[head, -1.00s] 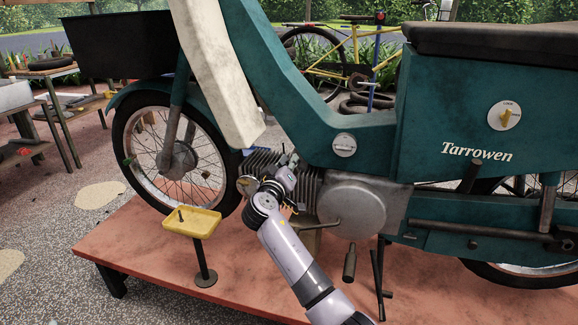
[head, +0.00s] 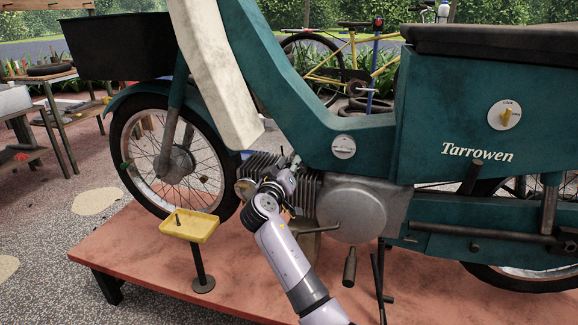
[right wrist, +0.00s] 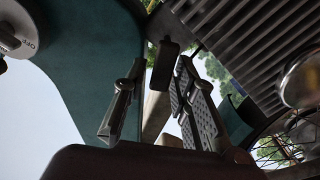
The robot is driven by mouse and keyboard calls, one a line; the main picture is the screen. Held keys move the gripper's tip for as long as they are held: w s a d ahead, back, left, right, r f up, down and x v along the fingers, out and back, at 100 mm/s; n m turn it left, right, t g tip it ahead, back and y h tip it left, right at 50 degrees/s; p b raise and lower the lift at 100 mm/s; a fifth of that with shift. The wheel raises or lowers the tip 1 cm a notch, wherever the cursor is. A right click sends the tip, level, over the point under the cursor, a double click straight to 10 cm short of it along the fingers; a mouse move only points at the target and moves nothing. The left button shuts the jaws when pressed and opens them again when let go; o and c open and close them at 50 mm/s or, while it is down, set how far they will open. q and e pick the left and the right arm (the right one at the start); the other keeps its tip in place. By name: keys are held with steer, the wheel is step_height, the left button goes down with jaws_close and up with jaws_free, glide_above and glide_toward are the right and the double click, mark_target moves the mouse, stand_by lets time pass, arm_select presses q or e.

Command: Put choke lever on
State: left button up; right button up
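My right gripper (head: 284,172) is at the engine, beside the finned cylinder (head: 310,185) and below the green frame. The right wrist view shows its two fingers (right wrist: 160,108) spread apart. A small dark tab (right wrist: 166,62) on a paler stem shows between and beyond the fingers, with no clear contact. It may be the choke lever, but no label on it can be read. In the head view my gripper and the engine parts hide that spot. My left gripper is out of view.
The moped stands on a reddish platform (head: 130,245). A yellow tray (head: 189,226) on a post holds a small dark piece, left of my right arm. A round dial (head: 343,147) sits on the frame above the engine. A kick pedal (head: 349,265) hangs close right of my arm.

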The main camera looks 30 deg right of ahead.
steer(key=shift+o, duration=0.7)
steer(key=v, duration=1.2)
steer(key=shift+w, duration=0.1)
